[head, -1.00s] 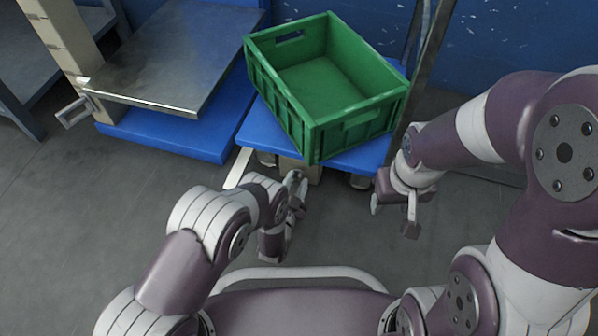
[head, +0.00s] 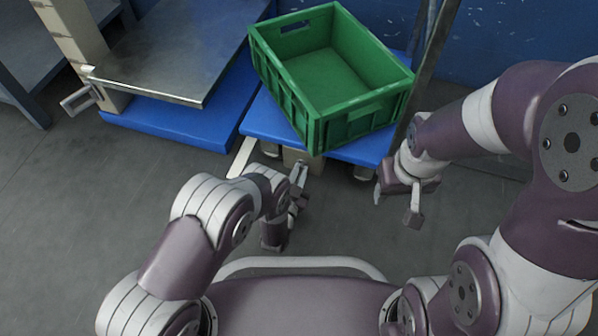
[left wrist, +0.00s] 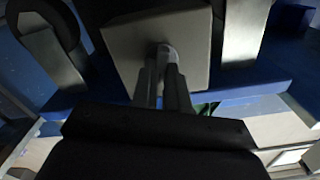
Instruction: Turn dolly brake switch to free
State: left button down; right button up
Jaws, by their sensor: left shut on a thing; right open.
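The blue dolly (head: 352,151) stands under a green crate. A beige box (head: 316,164) sits under its near edge and fills the top middle of the left wrist view (left wrist: 122,40). A small rounded grey switch knob (left wrist: 168,50) sticks out from the box's face. My left gripper (head: 303,168) reaches the box; in the left wrist view its fingers (left wrist: 164,72) are close together, shut on the knob. The knob is hidden in the head view, and I cannot read its setting. My right gripper (head: 395,205) is open and empty, right of the dolly's front.
The green crate (head: 330,85) rests on the dolly. To the left is a metal-topped platform (head: 170,50) over a blue base (head: 165,124), with a grey handle (head: 77,100) at its side. A metal post (head: 432,65) stands to the right. The grey floor (head: 90,215) at left is clear.

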pick_arm(q)
jog(key=shift+w+a+n+p, duration=0.15)
jog(key=shift+n+p, duration=0.3)
jog(key=shift+n, duration=2.05)
jog(key=shift+s+a+n+p, duration=0.15)
jog(key=shift+n+p, duration=0.3)
jog(key=shift+n, duration=2.05)
jog(key=shift+w, duration=0.1)
jog(key=c, duration=1.1)
grip_release()
jog(key=shift+c, duration=0.2)
